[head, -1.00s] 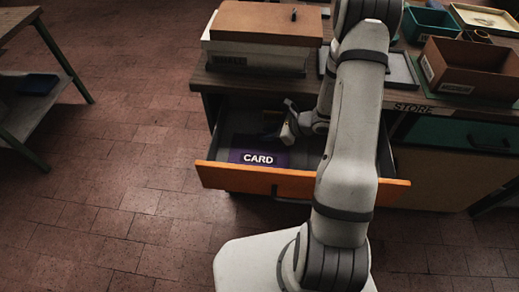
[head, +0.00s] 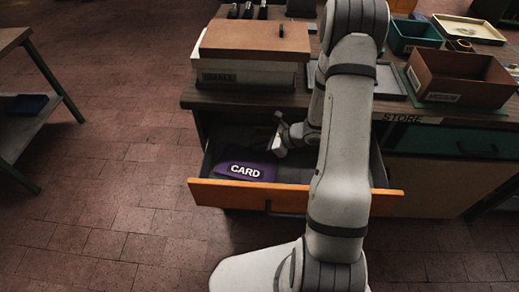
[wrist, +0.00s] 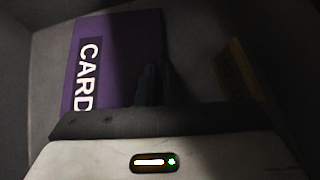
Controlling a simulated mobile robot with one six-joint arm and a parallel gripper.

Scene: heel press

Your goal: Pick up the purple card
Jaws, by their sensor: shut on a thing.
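The purple card (head: 232,168), lettered CARD in white, lies inside the open drawer (head: 325,195) at its left part. In the wrist view the purple card (wrist: 120,50) fills the left of the middle. My gripper (head: 278,146) reaches down into the drawer at the card's right end. In the wrist view my gripper's dark fingers (wrist: 153,85) are together over the card's right edge, shut on it. The exact contact is dim, and I cannot tell whether the card is clear of the drawer floor.
A dim yellowish lettered item (wrist: 240,70) lies in the drawer right of the card. A lidded box (head: 252,50) stands on the counter above. A brown bin (head: 460,76) and a green bin (head: 415,36) stand at the right. A side table (head: 25,105) is at the left.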

